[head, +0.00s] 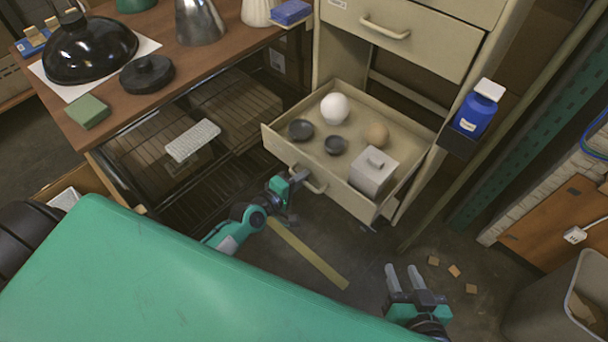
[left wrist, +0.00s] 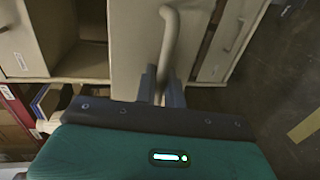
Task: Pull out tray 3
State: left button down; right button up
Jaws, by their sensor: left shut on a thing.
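A beige drawer tray (head: 283,148) is pulled out of the beige cabinet in the head view. It holds a white ball (head: 334,108), a tan ball (head: 376,134), two dark dishes (head: 301,130) and a grey box with a knob (head: 374,172). My left gripper (head: 293,180) is at the handle (head: 312,182) on the tray's front. In the left wrist view its two fingers close on the handle bar (left wrist: 169,45). The tray's number is not readable. My right gripper (head: 405,278) is open and empty, low at the right above the floor.
A closed drawer (head: 405,32) sits above the tray. A wooden bench (head: 110,100) with lamp parts and a wire rack (head: 215,110) stand to the left. A blue bottle (head: 476,110) is at the cabinet's right side. A grey bin (head: 555,310) stands at lower right.

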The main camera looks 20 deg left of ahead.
pick_arm(q)
jog(key=c, duration=1.8)
grip_release()
jog(key=shift+c, duration=0.2)
jog(key=shift+s+a, duration=0.1)
